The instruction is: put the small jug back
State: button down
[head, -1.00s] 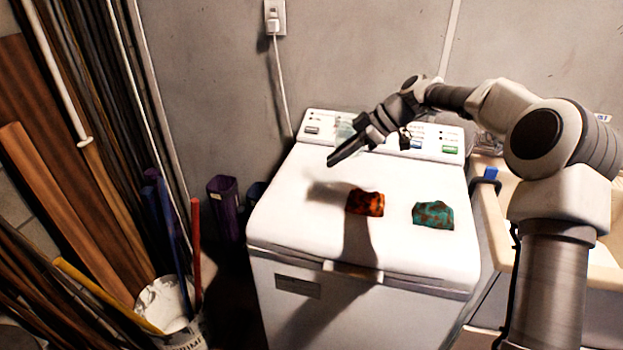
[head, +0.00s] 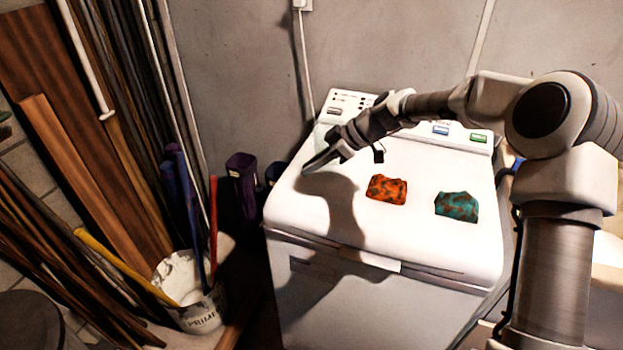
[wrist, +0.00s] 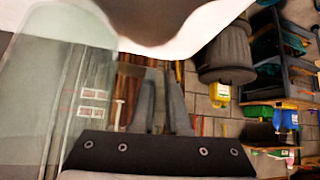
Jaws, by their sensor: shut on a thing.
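The small jug (wrist: 48,95) is clear and faintly green. It fills the left of the wrist view, close beside my gripper's fingers. In the head view only a pale part of the jug (head: 321,134) shows behind my gripper (head: 322,163), over the left rear of the washer lid. My gripper is shut on the jug; in the wrist view its dark fingers (wrist: 163,85) show just right of the jug body. The exact grip point is hard to make out, and much of the jug is hidden in the head view.
An orange patterned cloth (head: 387,189) and a teal patterned cloth (head: 457,206) lie on the white washer (head: 320,240). The left front of the lid is clear. A bucket (head: 200,316) with poles and leaning boards (head: 85,170) stand at left. The wall is behind.

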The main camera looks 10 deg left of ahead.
jog(key=shift+a+f, duration=0.1)
jog(key=shift+f, duration=1.9)
jog(key=shift+f, duration=0.15)
jog(key=c, duration=0.9)
grip_release()
jog(key=shift+r, duration=0.2)
jog(key=v, duration=1.2)
